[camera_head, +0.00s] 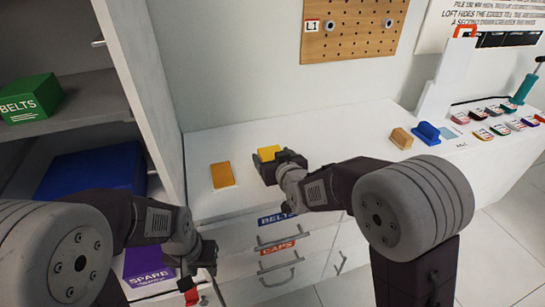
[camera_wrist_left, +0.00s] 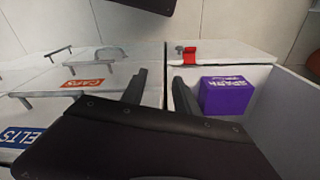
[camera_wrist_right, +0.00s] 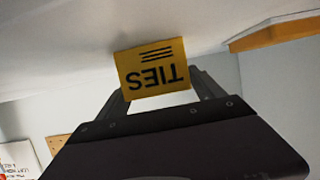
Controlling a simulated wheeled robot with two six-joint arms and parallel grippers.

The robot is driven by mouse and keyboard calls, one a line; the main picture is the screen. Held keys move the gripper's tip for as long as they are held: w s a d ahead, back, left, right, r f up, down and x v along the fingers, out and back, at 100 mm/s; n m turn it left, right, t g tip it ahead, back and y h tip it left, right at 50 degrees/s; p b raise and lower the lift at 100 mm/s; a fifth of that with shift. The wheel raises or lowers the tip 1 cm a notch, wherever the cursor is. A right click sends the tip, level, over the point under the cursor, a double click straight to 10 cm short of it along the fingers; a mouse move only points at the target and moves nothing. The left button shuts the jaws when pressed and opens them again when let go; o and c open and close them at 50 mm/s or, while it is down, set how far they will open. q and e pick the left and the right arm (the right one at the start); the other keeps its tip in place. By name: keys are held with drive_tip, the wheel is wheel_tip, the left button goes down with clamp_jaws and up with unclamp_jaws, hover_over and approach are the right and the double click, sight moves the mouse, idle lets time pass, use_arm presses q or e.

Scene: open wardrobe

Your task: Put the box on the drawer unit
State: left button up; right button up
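A small yellow box (camera_head: 268,153) is at my right gripper (camera_head: 280,162), over the white top of the drawer unit (camera_head: 205,143). The right wrist view shows the box (camera_wrist_right: 152,68) with the word TIES, upside down, between the fingertips. The fingers appear closed on its sides. Whether its base touches the top is hard to tell. My left gripper (camera_head: 196,272) is low in front of the drawers. In the left wrist view its fingers (camera_wrist_left: 158,85) are apart with nothing between them.
An orange flat piece (camera_head: 222,175) lies left of the box. A purple SPARE box (camera_wrist_left: 227,95) sits in a white compartment. A green BELTS box (camera_head: 30,98) is on the wardrobe shelf. Drawers carry BELTS and CAPS labels (camera_head: 277,247). Orange and blue blocks (camera_head: 426,134) stand right.

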drive_tip(key=shift+s+r+p, duration=0.2)
drive_tip(key=shift+r+p, duration=0.1)
drive_tip(key=shift+r, duration=0.05)
drive_tip(key=p+v, duration=0.1)
drive_tip(key=v, duration=0.7)
drive_tip(key=shift+r, duration=0.2)
drive_tip(key=shift+f+b+v, duration=0.2)
drive_tip(key=shift+b+v, duration=0.2)
drive_tip(key=shift+v, duration=0.7)
drive_tip(key=shift+s+d+r, duration=0.2)
drive_tip(key=shift+s+d, duration=0.05)
drive_tip(key=shift+s, duration=0.4)
